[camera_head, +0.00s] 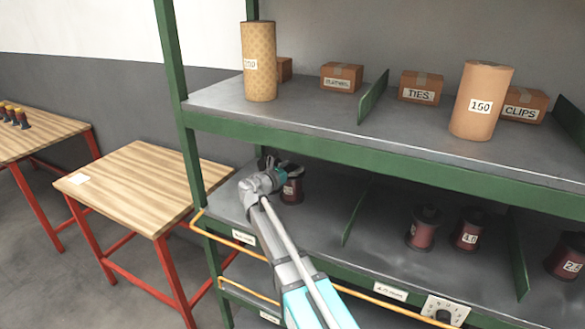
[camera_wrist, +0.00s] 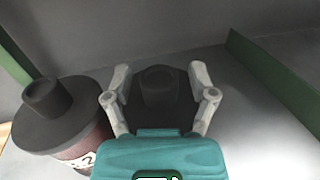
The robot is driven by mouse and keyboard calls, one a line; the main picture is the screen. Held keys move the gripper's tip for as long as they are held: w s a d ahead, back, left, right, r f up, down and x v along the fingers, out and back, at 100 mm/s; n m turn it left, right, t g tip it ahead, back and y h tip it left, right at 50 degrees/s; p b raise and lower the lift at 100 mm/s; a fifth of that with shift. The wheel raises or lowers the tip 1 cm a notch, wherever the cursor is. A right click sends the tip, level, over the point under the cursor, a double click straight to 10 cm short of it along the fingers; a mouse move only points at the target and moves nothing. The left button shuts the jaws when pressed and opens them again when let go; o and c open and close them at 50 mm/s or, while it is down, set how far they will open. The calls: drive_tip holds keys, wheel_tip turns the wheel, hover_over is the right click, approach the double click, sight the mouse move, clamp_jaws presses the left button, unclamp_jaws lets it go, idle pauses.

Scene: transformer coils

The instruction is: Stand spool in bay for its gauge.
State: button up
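My gripper (camera_wrist: 159,80) is inside the lower shelf's left bay, its two fingers on either side of a dark spool (camera_wrist: 158,92). The fingers are close to its top flange; I cannot tell whether they press on it. A second dark spool (camera_wrist: 62,112) stands upright just left of it in the wrist view, with a reddish winding and a label partly cut off, ending in 2. In the head view a labelled spool (camera_head: 292,190) shows beside my gripper (camera_head: 283,172). Two upright spools (camera_head: 423,230) (camera_head: 467,231) stand in the middle bay, and another (camera_head: 567,256) stands at the far right.
Green dividers (camera_head: 357,213) (camera_head: 518,258) separate the lower bays. The upper shelf (camera_head: 300,106) above holds rolls and boxes. Wooden tables (camera_head: 130,190) stand at left.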

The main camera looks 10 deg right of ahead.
drive_tip(key=shift+r, duration=0.2)
idle(0.3)
drive_tip(key=v, duration=1.2)
idle(1.6)
